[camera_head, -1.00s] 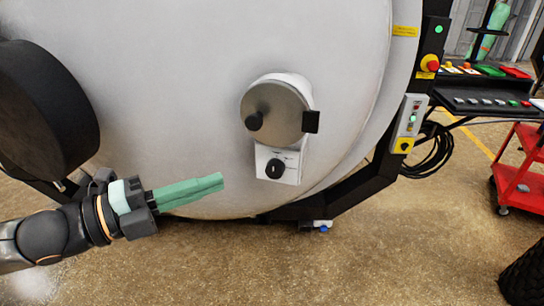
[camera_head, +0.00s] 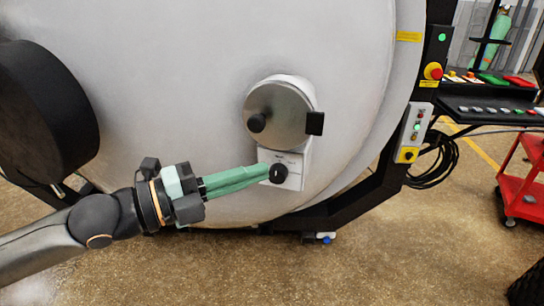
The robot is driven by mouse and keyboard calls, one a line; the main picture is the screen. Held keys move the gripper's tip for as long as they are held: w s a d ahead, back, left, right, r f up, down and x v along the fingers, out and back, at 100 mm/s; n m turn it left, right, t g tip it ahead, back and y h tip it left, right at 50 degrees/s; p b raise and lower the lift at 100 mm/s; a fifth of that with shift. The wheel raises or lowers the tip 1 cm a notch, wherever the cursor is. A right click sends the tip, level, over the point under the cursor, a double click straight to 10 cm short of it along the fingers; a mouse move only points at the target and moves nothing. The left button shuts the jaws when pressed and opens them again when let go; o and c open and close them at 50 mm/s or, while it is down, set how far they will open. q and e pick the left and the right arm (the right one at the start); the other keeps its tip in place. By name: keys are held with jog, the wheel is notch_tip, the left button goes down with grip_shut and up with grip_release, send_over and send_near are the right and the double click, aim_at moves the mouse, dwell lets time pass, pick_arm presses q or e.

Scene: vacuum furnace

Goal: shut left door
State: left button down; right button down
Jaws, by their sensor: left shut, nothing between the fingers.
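The left door (camera_head: 190,70) is the large white round furnace door that fills the left and middle of the head view. A grey disc handle with a black knob (camera_head: 275,115) sits on it, above a small white plate (camera_head: 295,165) with a black round knob (camera_head: 278,173). My left gripper (camera_head: 262,172), with green fingers, is shut and empty. Its fingertips overlap the left side of the black lower knob in the picture; I cannot tell whether they touch it. The door's edge lies close to the furnace rim at the right. My right gripper is not in view.
A black round part (camera_head: 45,115) stands out at the left. The brown floor (camera_head: 400,250) in front is clear.

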pick_arm(q)
jog(key=shift+w+d+p, duration=0.15)
jog(key=shift+w+d, duration=0.35)
jog(key=shift+w, duration=0.35)
jog(key=shift+w+d+p, duration=0.1)
jog(key=shift+w+d, duration=0.4)
jog(key=shift+w, duration=0.3)
jog(key=shift+w+d+p, duration=0.15)
jog(key=shift+w+d, duration=0.35)
jog(key=shift+w, duration=0.35)
jog(key=shift+w, duration=0.1)
